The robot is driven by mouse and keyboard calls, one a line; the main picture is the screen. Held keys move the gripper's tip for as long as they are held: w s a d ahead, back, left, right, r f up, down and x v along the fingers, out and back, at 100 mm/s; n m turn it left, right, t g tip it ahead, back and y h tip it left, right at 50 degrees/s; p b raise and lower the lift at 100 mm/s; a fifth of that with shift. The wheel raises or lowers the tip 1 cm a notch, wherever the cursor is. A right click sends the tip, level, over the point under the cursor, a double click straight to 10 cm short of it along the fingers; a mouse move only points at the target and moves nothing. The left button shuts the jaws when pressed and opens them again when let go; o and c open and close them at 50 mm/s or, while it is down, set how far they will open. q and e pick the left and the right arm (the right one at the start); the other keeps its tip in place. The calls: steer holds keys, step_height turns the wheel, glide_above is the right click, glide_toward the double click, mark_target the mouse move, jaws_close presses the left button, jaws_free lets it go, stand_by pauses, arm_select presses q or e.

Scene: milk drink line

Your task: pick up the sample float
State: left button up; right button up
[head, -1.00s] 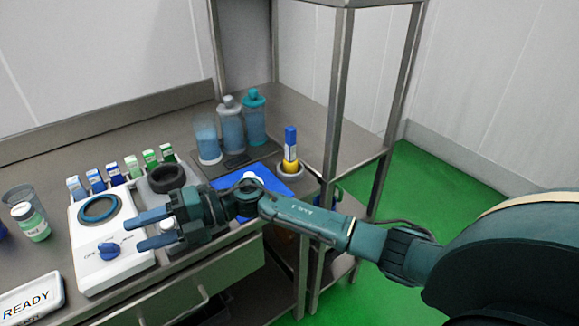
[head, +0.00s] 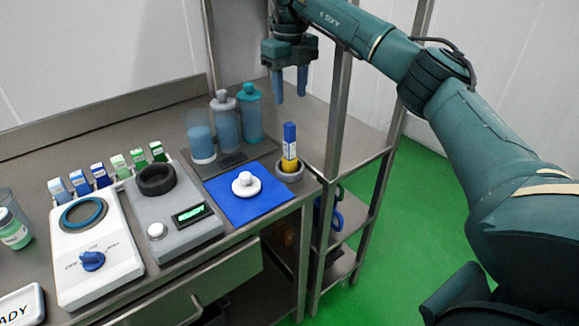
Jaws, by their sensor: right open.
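The sample float, which I take to be the upright piece with a blue top (head: 290,140) and a yellow lower part, stands in a round grey holder (head: 291,174) at the right end of the steel bench. Its lower end is hidden inside the holder. My right gripper (head: 291,97) points down above the float, with its two blue fingers apart and nothing between them. The fingertips are clear of the float's top. My left gripper is not in view.
A white knobbed disc (head: 246,184) lies on a blue mat (head: 262,207) left of the holder. Bottles (head: 249,115) and a glass (head: 201,140) stand behind. A shelf post (head: 339,110) rises close right of the gripper. A grey device (head: 180,235) is further left.

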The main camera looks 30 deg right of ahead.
mark_target(290, 124)
step_height(290, 124, down, 10)
steer(key=shift+r, duration=0.1)
stand_by(0.4)
jaws_close()
stand_by(0.4)
